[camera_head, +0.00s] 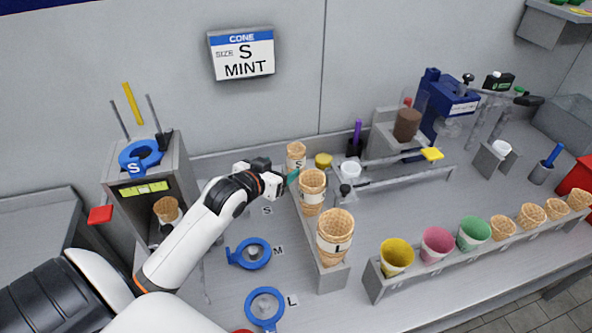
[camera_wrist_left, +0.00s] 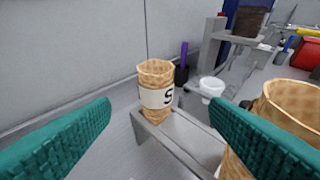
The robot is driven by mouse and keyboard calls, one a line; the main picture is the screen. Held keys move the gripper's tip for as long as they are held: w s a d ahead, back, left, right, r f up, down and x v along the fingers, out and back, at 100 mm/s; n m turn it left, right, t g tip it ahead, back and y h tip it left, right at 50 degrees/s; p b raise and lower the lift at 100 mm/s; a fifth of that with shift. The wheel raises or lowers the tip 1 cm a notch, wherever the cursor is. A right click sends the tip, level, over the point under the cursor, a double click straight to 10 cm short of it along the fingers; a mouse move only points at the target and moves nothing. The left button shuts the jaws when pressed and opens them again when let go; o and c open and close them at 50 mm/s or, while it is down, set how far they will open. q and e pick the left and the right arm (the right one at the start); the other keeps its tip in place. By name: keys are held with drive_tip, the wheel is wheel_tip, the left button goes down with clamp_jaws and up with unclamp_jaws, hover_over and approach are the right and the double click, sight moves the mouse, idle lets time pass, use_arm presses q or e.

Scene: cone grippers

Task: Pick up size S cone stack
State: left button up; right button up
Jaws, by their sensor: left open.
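The size S cone stack (camera_head: 297,157) stands upright at the far end of the grey cone rack, a waffle cone stack with a white band marked S. In the left wrist view the S stack (camera_wrist_left: 157,90) is ahead, between and beyond the fingertips. My left gripper (camera_head: 290,177) is open and empty just left of the rack, beside the M and S stacks; its green fingers (camera_wrist_left: 160,112) do not touch the S stack. The middle cone stack (camera_head: 313,190) and the L stack (camera_head: 334,240) stand nearer on the same rack. My right gripper is not in view.
A front rack (camera_head: 372,280) holds yellow, pink and green cups and several cones. Blue ring holders (camera_head: 250,254) lie left of the cone rack. In the wrist view, the neighbouring cone stack (camera_wrist_left: 285,105) is close behind the right finger. A wall sign (camera_head: 241,54) reads size S mint.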

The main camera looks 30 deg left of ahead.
sight(292, 164)
use_arm(q)
drive_tip(key=x, duration=0.2)
drive_tip(key=f+x, duration=0.1)
drive_tip(key=x, duration=0.4)
drive_tip(key=shift+s+a+f, duration=0.1)
drive_tip(key=shift+s+f, duration=0.05)
drive_tip(key=shift+f, duration=0.05)
drive_tip(key=p+x, duration=0.1)
drive_tip(key=x, duration=0.4)
drive_tip(key=shift+a, duration=0.15)
drive_tip(key=shift+w+f+p, duration=0.25)
drive_tip(key=shift+w+p, duration=0.05)
drive_tip(key=shift+w, duration=0.2)
drive_tip(key=c, duration=0.8)
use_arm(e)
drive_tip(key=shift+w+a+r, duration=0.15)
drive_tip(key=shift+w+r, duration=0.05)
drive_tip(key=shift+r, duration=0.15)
